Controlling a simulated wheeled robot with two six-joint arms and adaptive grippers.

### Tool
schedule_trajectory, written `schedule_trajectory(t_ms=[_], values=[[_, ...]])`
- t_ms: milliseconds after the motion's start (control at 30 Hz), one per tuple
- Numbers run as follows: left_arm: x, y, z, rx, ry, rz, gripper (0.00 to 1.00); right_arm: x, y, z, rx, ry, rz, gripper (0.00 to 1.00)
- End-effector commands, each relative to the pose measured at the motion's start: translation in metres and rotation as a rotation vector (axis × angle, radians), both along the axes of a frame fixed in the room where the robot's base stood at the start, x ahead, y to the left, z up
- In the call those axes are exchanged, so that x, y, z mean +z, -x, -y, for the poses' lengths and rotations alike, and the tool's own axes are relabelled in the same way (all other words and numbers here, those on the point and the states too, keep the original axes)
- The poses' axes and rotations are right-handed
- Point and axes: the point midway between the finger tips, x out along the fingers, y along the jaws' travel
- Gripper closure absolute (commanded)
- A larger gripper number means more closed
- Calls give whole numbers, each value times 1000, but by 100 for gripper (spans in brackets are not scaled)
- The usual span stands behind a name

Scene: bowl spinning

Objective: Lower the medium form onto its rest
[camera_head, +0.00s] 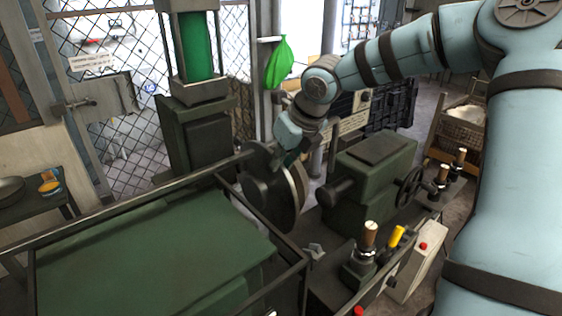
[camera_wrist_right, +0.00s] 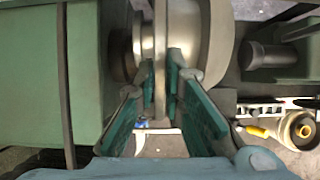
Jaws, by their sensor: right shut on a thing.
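The form, a dull grey round metal body with a broad disc rim (camera_head: 287,199), is between the green headstock and the tailstock in the head view. It also shows at the top of the right wrist view (camera_wrist_right: 190,32). My right gripper (camera_head: 284,150) comes down on it from above. In the right wrist view, my gripper's teal fingers (camera_wrist_right: 160,78) stand on either side of a thin rim and are shut on it. I cannot tell whether the form touches the spindle behind it. I cannot make out its rest. My left gripper is not in view.
The green lathe cover (camera_head: 150,255) fills the lower left. The green tailstock (camera_head: 372,170) with its handwheel (camera_head: 409,188) stands close on the right. Levers and a control box (camera_head: 418,262) are at the front right. A mesh fence (camera_head: 110,80) is behind.

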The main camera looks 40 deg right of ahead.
Motion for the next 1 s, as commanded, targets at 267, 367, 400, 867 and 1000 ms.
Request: schedule_trajectory(t_ms=[267, 367, 400, 867, 1000], values=[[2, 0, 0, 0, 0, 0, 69, 3, 0, 0, -1, 1, 3, 100], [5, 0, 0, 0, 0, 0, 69, 11, -1, 1, -1, 3, 4, 100], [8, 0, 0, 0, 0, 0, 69, 19, -1, 1, -2, 4, 4, 100], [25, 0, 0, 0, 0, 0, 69, 60, 11, 7, -1, -2, 4, 100], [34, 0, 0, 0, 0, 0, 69, 73, 19, 11, 0, -1, 4, 100]])
